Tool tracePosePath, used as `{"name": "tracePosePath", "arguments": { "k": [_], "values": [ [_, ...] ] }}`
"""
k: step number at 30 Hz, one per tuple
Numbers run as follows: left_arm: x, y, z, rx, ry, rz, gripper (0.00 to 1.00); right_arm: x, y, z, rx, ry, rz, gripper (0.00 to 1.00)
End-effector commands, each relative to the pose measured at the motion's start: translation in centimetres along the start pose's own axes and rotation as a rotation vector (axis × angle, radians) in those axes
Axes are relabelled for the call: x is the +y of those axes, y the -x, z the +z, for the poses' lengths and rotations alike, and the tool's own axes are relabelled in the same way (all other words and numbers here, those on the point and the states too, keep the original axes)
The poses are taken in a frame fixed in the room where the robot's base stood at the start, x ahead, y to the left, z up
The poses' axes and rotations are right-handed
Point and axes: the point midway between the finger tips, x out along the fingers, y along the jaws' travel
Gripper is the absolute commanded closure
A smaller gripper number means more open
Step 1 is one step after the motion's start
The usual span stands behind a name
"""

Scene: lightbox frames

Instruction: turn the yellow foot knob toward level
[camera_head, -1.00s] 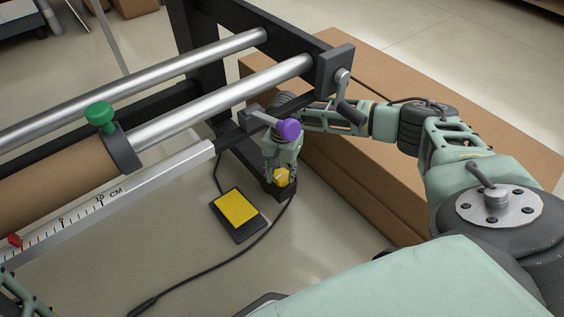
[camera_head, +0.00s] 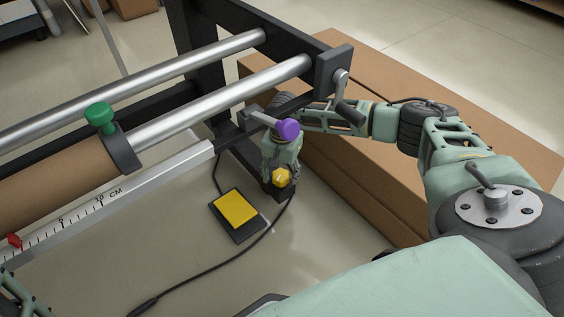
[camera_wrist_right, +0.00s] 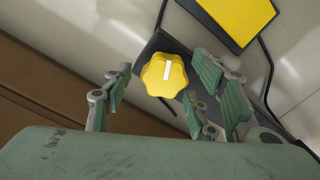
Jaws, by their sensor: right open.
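The yellow foot knob (camera_head: 281,177) sits low on the dark foot of the frame, under the purple knob (camera_head: 288,129). In the right wrist view the yellow knob (camera_wrist_right: 163,75) has a lobed rim and a white line on its face, close to upright in the picture. My right gripper (camera_wrist_right: 160,95) is open, with green finger pads on the left and right of the knob. A gap shows on the left; the right pads are close, and I cannot tell whether they touch. Only a bit of my left arm shows at the lower left corner.
A yellow-topped pedal (camera_head: 237,210) lies on the floor beside the foot, with a black cable (camera_head: 262,240). A long cardboard box (camera_head: 400,205) lies under my right arm. The steel rollers (camera_head: 230,102) and the ruler bar (camera_head: 150,182) run to the left above the floor.

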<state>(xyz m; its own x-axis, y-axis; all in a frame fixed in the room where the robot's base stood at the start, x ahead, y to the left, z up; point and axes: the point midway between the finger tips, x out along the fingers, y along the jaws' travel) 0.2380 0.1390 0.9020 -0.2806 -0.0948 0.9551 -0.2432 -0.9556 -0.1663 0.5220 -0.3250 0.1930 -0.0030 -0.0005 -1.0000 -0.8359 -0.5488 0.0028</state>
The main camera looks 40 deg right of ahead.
Motion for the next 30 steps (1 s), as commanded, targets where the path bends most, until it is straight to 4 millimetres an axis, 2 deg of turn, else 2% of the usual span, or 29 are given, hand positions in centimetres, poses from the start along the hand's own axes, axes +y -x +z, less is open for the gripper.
{"name": "tracePosePath", "arguments": {
  "k": [9, 13, 18, 26, 30],
  "values": [
    [0.0, 0.1, 0.0, -0.001, 0.002, -0.003, 0.60, 0.1, 5.0, 0.1, 0.002, 0.000, -0.002, 0.47],
    [0.0, 0.1, 0.0, -0.002, 0.002, -0.004, 0.60, 0.1, 6.6, 0.2, 0.001, 0.000, -0.001, 0.47],
    [0.0, 0.1, 0.0, -0.002, 0.002, -0.004, 0.60, 0.2, 7.3, 0.2, 0.000, -0.001, 0.000, 0.47],
    [-0.3, 0.1, -0.1, -0.001, 0.002, -0.008, 0.60, 0.2, 7.3, 0.2, 0.000, -0.006, 0.000, 0.47],
    [-0.3, 0.2, -0.1, -0.001, 0.002, -0.009, 0.60, 0.1, 7.2, 0.2, 0.000, -0.095, 0.000, 0.47]
  ]
}}
